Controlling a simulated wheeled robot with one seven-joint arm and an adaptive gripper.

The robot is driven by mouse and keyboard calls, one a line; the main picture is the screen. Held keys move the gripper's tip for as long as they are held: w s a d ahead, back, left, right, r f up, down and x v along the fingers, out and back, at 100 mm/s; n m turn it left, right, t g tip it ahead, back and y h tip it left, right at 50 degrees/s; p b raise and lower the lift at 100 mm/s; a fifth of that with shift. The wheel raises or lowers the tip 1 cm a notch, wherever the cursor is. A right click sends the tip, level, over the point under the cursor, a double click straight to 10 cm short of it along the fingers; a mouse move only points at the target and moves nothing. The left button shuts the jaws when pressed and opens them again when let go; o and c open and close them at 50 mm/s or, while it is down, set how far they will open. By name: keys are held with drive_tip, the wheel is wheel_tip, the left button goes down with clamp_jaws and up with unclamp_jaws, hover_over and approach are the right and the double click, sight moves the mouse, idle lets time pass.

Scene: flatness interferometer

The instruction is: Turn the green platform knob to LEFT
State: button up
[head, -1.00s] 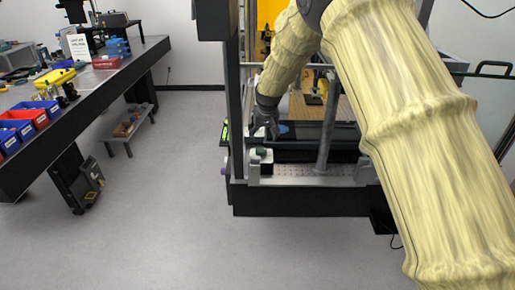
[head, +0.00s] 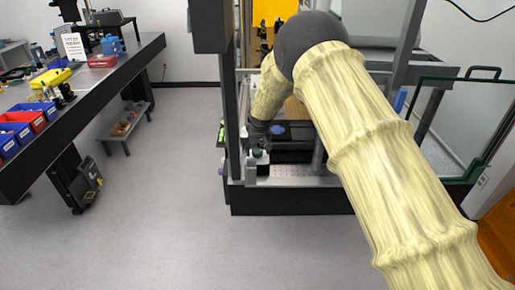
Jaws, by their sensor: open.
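The small green knob (head: 257,152) sits on top of a pale block (head: 262,159) at the front left corner of the interferometer frame, in the head view. My gripper (head: 257,143) is directly above the knob, pointing down, with its fingertips close to it. The gripper is small and dark here, and I cannot tell whether the fingers touch the knob or are around it. The gripper is open. The knob's pointer and any LEFT marking are too small to read.
A dark upright post (head: 232,110) stands just left of my gripper. The glass door (head: 463,130) is open at the right. A bench with blue bins (head: 14,130) stands at the left. The grey floor (head: 150,220) between is clear.

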drive_tip(key=shift+p+x, duration=0.35)
drive_tip(key=shift+x, duration=0.75)
drive_tip(key=c, duration=1)
